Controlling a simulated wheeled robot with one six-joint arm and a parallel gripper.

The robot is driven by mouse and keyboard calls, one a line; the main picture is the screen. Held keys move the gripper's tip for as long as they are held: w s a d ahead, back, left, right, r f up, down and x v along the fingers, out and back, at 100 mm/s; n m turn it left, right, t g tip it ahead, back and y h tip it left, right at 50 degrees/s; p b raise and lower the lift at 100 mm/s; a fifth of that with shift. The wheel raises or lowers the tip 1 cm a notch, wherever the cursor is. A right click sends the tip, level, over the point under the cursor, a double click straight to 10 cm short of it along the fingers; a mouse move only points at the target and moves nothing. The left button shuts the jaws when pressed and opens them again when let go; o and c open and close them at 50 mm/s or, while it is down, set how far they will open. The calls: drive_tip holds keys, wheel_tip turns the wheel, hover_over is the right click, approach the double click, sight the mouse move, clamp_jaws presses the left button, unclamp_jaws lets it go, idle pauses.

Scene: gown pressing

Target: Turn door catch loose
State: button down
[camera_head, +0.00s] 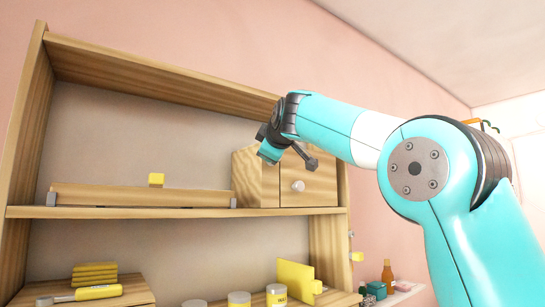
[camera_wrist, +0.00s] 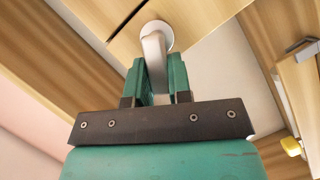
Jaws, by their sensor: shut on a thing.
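The door catch shows in the wrist view as a pale lever (camera_wrist: 154,46) on a round white base, fixed to a wooden panel. My gripper (camera_wrist: 157,68) has its two green fingers closed on the lever, one on each side. In the head view my gripper (camera_head: 268,152) is at the small wooden cupboard (camera_head: 250,180) on the upper shelf. A round pale knob (camera_head: 298,186) shows on its front, below and right of the gripper. I cannot tell from the head view which part the fingers hold.
Below stand several jars (camera_head: 239,299), a yellow panel (camera_head: 294,277) and a yellow-handled tool (camera_head: 95,292).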

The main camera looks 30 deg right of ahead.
drive_tip(key=n+b, duration=0.1)
drive_tip(key=f+n+t+h+b, duration=0.1)
drive_tip(key=n, duration=0.1)
drive_tip(key=n+t+b, duration=0.1)
drive_tip(key=n, duration=0.1)
drive_tip(key=shift+a+f, duration=0.25)
drive_tip(key=shift+f, duration=0.1)
drive_tip(key=shift+n, duration=0.3)
drive_tip(key=c, duration=1)
unclamp_jaws()
drive_tip(key=shift+c, duration=0.2)
drive_tip(key=shift+h, duration=0.3)
drive_tip(key=b+v, duration=0.5)
drive_tip(key=v, duration=1.2)
drive_tip(key=shift+s+b, duration=0.25)
drive_tip(key=shift+b, duration=0.1)
